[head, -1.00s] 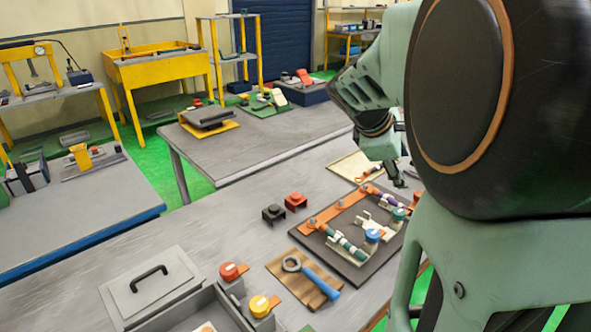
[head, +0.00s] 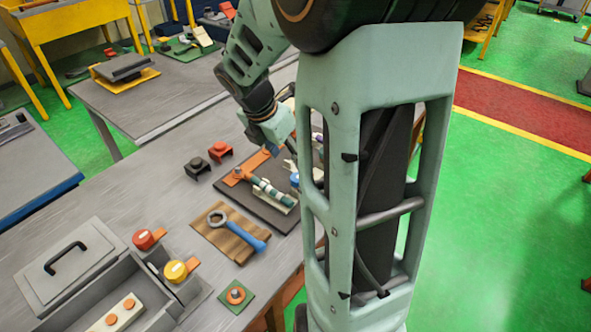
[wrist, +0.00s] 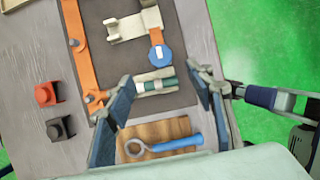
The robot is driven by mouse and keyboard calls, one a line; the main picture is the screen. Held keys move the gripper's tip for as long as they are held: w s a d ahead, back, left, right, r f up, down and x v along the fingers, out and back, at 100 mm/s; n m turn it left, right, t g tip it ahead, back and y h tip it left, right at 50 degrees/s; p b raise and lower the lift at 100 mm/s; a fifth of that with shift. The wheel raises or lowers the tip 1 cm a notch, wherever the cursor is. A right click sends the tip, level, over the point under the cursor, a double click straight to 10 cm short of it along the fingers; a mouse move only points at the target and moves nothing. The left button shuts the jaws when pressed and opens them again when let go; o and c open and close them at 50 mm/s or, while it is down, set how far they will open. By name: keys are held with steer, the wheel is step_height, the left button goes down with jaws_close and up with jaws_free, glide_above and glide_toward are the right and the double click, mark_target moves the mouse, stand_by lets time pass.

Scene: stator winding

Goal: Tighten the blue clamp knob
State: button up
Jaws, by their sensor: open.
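The blue clamp knob (wrist: 161,56) has a white mark and an orange lever (wrist: 156,36), and sits on the dark board (wrist: 184,88). In the head view only part of the blue knob (head: 295,180) shows beside my arm. My gripper (wrist: 160,80) is open and empty, its two blue-padded fingers spread to either side below the knob in the wrist picture. A green-and-white banded rod in a pale cradle (wrist: 155,82) lies between the fingertips in that picture. I cannot tell the gripper's height above the board. The board's far part is hidden by my arm in the head view.
A blue-handled ring wrench (head: 240,233) lies on a wooden block (head: 220,241) in front of the board. Red (head: 220,150) and black (head: 196,167) blocks stand left of it. A grey toolbox (head: 78,262) and red (head: 144,239) and yellow (head: 176,271) knobs are farther left.

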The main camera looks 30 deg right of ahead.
mark_target(296, 179)
steer(key=b+x, duration=0.1)
steer(key=x, duration=0.9)
steer(key=shift+d+f+b, duration=0.1)
steer(key=shift+f+b, duration=0.15)
steer(key=shift+b, duration=0.1)
steer(key=shift+c, duration=0.6)
steer(key=c, duration=1)
